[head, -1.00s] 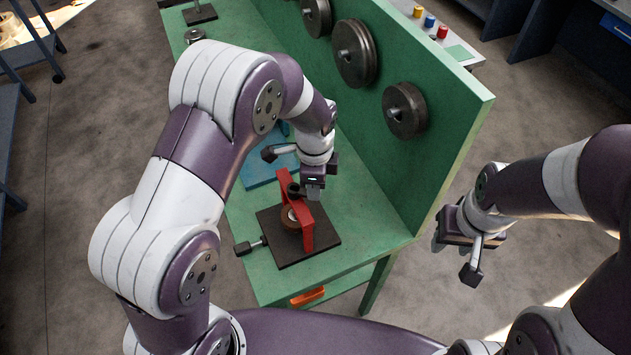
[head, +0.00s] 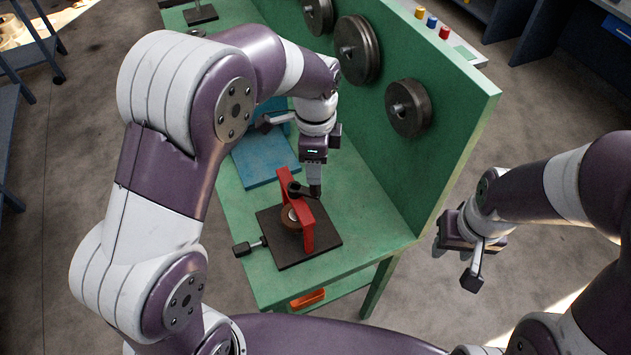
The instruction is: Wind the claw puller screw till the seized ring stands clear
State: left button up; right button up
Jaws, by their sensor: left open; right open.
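The red claw puller (head: 308,232) stands over a brown ring (head: 290,222) on a dark square base plate (head: 278,256). A dark crank piece (head: 294,188) sits on top of the puller's screw. My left gripper (head: 315,192) is open and points down at the right end of this crank piece, close behind the red frame. Whether its fingers touch the crank or stand around it I cannot tell. My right gripper (head: 440,246) is open and empty, out to the right beyond the bench edge. The lower part of the ring is partly hidden by the puller.
The green bench (head: 262,278) has a tall back panel (head: 440,165) carrying dark rollers (head: 408,107). A blue plate (head: 262,162) lies behind the puller. A black-knobbed rod (head: 246,248) sticks out left of the base plate. An orange item (head: 308,298) sits below the bench top.

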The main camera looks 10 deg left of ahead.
pick_arm(q)
notch_tip(320, 180, up, 6)
jog(key=p, duration=0.3)
jog(key=shift+f, duration=0.1)
